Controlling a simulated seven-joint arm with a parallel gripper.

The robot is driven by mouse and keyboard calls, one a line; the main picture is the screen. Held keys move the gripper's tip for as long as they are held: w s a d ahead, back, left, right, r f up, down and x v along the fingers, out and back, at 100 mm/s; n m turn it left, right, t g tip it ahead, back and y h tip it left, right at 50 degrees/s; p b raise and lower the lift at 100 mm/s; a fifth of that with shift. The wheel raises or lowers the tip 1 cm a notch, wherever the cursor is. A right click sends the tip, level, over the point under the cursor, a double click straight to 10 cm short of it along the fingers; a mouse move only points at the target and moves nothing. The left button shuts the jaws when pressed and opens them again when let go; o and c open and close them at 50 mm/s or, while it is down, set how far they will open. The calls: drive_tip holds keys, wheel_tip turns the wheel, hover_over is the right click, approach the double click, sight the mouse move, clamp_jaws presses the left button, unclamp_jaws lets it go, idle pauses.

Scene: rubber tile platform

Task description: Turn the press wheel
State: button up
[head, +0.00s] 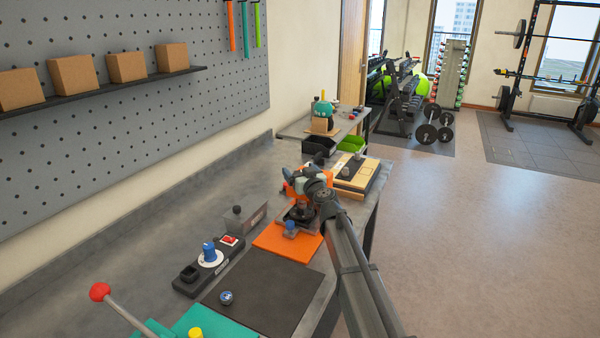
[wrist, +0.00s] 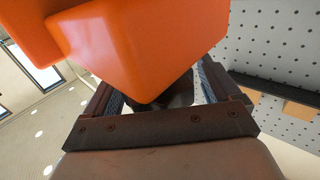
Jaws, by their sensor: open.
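The orange press (head: 294,187) stands on the workbench, on an orange base plate (head: 286,246). My arm's end partly covers it in the head view. My gripper (wrist: 165,92) is open at the press head, its fingers spread to the left and right in the wrist view. The orange press body (wrist: 135,45) fills the upper middle of that view and extends down between the fingers. A dark part shows just below the orange body, mostly hidden. I cannot make out the press wheel clearly, nor tell whether the fingers touch it.
A control box with a blue knob (head: 210,253) and a dark mat (head: 262,298) lie nearer on the bench. A teal device with a red-knobbed lever (head: 100,291) is at lower left. A wooden box (head: 357,172) stands behind the press. The pegboard wall (head: 120,110) borders the left.

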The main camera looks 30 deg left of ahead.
drive_tip(key=v, duration=1.3)
drive_tip(key=shift+s+d, duration=0.2)
drive_tip(key=shift+s, duration=0.05)
